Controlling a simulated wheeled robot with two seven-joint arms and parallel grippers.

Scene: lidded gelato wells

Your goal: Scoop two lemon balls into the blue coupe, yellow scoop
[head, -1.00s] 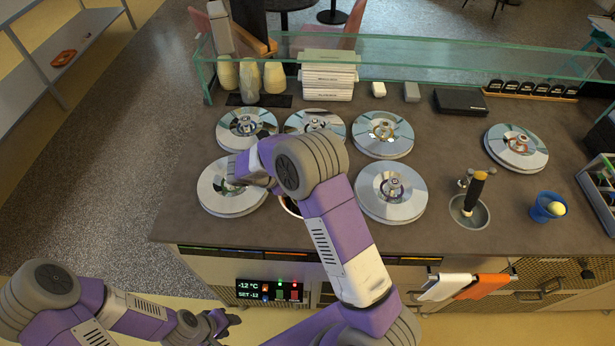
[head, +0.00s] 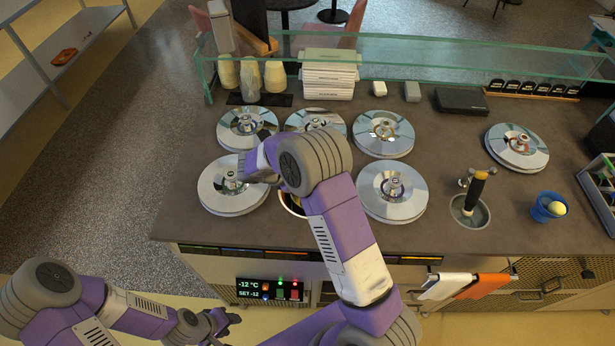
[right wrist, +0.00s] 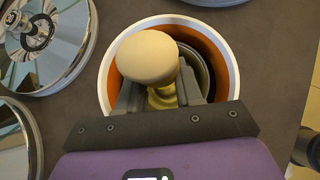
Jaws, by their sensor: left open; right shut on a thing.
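My right gripper (right wrist: 160,92) is shut on a yellowish handle with a rounded cream end (right wrist: 147,57), which I take as the yellow scoop. It is over an open round well (right wrist: 225,60) with an orange inner wall; the scoop's lower end and the well's contents are mostly hidden. In the head view my right arm covers most of this well (head: 290,207). My left gripper (head: 212,324) is open and empty, low at the left before the counter.
Lidded wells surround the open one, including a front left lid (head: 228,200) and a front right lid (head: 405,207). Another lid (head: 517,160) lies at the far right. A black-handled tool (head: 476,188) stands in a metal dipper well (head: 480,217). A glass guard (head: 440,55) runs along the back.

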